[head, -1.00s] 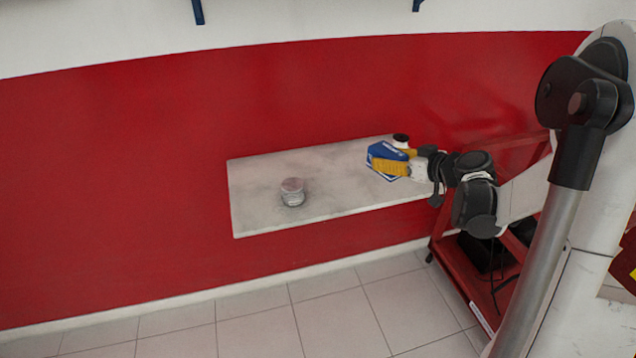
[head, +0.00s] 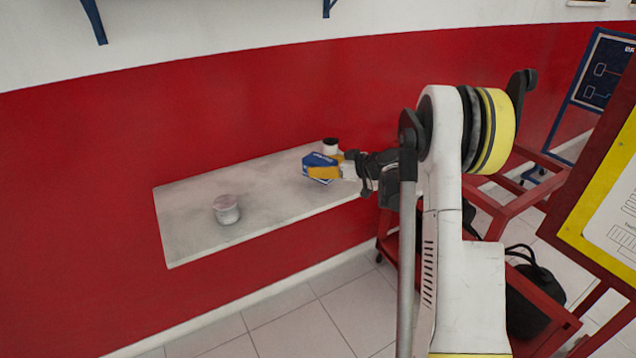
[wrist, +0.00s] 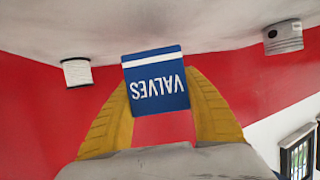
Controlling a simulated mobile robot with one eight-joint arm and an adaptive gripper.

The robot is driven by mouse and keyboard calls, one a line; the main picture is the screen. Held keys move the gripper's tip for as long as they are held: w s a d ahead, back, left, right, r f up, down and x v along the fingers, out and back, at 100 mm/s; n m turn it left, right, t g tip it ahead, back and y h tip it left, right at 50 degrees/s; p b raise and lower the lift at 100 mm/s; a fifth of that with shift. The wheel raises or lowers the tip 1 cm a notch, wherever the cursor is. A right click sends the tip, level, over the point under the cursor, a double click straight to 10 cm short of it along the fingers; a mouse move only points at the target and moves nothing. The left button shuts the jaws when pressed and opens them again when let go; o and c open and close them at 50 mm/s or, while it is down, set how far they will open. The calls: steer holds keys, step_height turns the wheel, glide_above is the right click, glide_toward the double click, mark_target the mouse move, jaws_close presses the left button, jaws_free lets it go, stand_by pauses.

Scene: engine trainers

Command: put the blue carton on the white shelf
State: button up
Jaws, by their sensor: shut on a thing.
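The blue carton (head: 316,162), with a white stripe and the word VALVES, is held between the yellow fingers of my gripper (head: 325,172). In the wrist view the carton (wrist: 156,80) sits at the tips of both fingers, and its lettering is upside down. The white shelf (head: 190,212) is a long slab against the red wall. My gripper reaches over its right end from the right, with the carton at or just above its surface; I cannot tell if they touch. The wrist view shows the shelf (wrist: 215,25) along the top.
A grey tin (head: 226,210) stands on the shelf's left part. A white container with a black lid (head: 330,146) stands just behind the carton. The shelf between tin and carton is clear. A red cart (head: 545,330) is at the right.

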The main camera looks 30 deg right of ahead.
steer(key=shift+w+a+f, duration=0.1)
steer(key=shift+w+f, duration=0.1)
steer(key=shift+f+b, duration=1)
steer(key=shift+f, duration=0.85)
steer(key=shift+f, duration=0.2)
steer(key=o, duration=1.4)
steer(key=shift+c, duration=0.2)
steer(key=shift+r, duration=0.15)
